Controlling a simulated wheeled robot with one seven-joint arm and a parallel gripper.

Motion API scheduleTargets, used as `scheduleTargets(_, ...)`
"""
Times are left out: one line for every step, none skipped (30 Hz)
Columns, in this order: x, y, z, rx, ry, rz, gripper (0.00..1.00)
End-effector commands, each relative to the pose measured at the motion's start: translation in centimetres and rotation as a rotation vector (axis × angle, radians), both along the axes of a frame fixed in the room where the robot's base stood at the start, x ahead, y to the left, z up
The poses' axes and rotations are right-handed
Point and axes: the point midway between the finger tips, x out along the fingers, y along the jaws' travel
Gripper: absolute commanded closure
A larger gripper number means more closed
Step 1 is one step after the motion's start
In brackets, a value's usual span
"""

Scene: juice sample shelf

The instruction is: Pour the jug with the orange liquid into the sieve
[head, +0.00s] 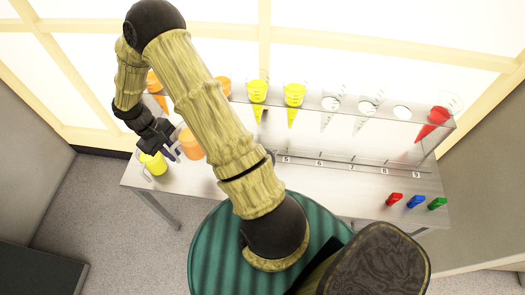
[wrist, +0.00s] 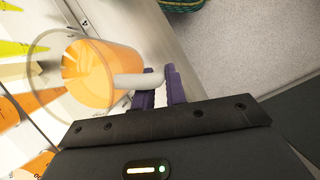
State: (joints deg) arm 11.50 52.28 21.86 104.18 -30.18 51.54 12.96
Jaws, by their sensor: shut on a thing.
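The jug with orange liquid (head: 191,144) is clear, with a pale handle, and sits near the left end of the shelf table. In the wrist view the jug (wrist: 92,75) hangs left of my gripper (wrist: 160,88), its handle between the two purple fingers. My gripper (head: 170,148) is shut on that handle in the head view, partly hidden by its own wrist. I cannot tell whether the jug touches the table or is tilted. No separate sieve is clear; cone-shaped holders stand in the rack, among them orange (head: 222,87), yellow (head: 257,90) and empty clear ones (head: 331,104).
A yellow jug (head: 154,164) stands just left of my gripper at the table's front edge. A red cone (head: 433,121) is at the rack's right end. Red (head: 394,199), blue (head: 416,201) and green (head: 437,203) blocks lie at front right. The middle front table is clear.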

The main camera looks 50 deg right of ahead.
Motion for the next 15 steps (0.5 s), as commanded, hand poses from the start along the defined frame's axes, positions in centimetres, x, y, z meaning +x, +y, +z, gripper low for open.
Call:
scheduleTargets(0.1,-0.1,1.1,-0.001,0.003,-0.024,1.0)
scheduleTargets(0.2,-0.1,1.1,-0.001,0.005,-0.038,1.0)
scheduleTargets(0.3,-0.1,1.3,-0.002,0.006,-0.058,1.0)
scheduleTargets(0.4,-0.1,1.4,-0.002,0.006,-0.073,1.0)
scheduleTargets(0.4,-0.1,1.4,-0.003,0.007,-0.088,1.0)
scheduleTargets(0.5,-0.2,1.6,-0.003,0.008,-0.107,1.0)
scheduleTargets(0.6,-0.2,1.7,-0.004,0.008,-0.122,1.0)
scheduleTargets(0.7,-0.2,1.7,-0.005,0.009,-0.138,1.0)
scheduleTargets(0.8,-0.3,1.9,-0.006,0.01,-0.157,1.0)
scheduleTargets(0.8,-0.3,1.9,-0.007,0.011,-0.173,1.0)
scheduleTargets(0.8,-0.3,2.0,-0.008,0.013,-0.188,1.0)
scheduleTargets(0.9,-0.4,2.1,-0.009,0.014,-0.206,1.0)
scheduleTargets(0.9,-0.4,2.1,-0.011,0.016,-0.22,1.0)
scheduleTargets(0.9,-0.4,2.1,-0.012,0.017,-0.231,1.0)
scheduleTargets(1.0,-0.4,2.1,-0.014,0.017,-0.245,1.0)
